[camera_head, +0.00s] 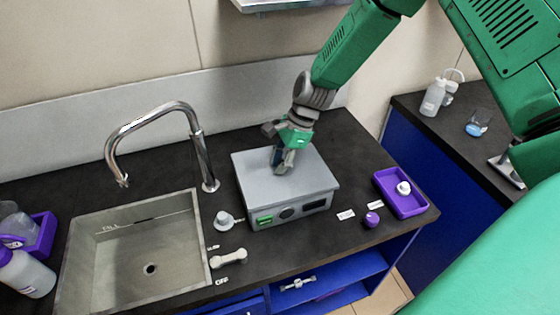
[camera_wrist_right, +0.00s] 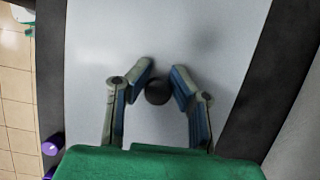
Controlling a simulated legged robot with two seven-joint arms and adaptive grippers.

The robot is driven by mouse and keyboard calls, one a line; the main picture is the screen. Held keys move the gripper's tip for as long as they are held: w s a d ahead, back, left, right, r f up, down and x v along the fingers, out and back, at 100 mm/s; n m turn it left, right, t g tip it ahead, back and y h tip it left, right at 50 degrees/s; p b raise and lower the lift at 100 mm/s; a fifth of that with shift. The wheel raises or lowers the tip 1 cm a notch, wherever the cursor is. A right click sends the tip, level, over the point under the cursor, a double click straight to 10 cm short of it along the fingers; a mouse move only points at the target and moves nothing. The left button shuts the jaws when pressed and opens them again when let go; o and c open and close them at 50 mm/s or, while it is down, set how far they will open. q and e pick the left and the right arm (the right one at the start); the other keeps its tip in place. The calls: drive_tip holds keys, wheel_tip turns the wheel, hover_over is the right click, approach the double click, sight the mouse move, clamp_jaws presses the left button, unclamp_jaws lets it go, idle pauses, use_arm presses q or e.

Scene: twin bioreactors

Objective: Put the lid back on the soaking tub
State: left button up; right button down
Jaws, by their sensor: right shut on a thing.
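The soaking tub (camera_head: 298,204) is a grey box with a small green display and dark controls on its front, standing right of the sink. The flat grey lid (camera_head: 255,172) lies over its top and looks level; I cannot tell whether it is fully seated. My right gripper (camera_head: 282,164) points down at the middle of the lid. In the right wrist view the fingers of my right gripper (camera_wrist_right: 160,82) are on either side of the lid's round black knob (camera_wrist_right: 157,94), and the pale lid (camera_wrist_right: 200,35) fills most of the picture. My left gripper is not in view.
A sink (camera_head: 140,245) with a tall curved faucet (camera_head: 197,150) is at left. A purple tray (camera_head: 412,205) and a small purple knob (camera_head: 371,220) lie right of the tub. A white-grey handle (camera_head: 229,258) is near the front edge. Bottles (camera_head: 30,275) stand far left.

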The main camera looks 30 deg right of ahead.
drive_tip(key=shift+a, duration=0.2)
drive_tip(key=shift+p, duration=0.5)
idle(0.6)
drive_tip(key=c, duration=0.9)
unclamp_jaws()
drive_tip(key=shift+d+f, duration=0.1)
drive_tip(key=shift+r+p, duration=1.1)
drive_tip(key=shift+r, duration=2.45)
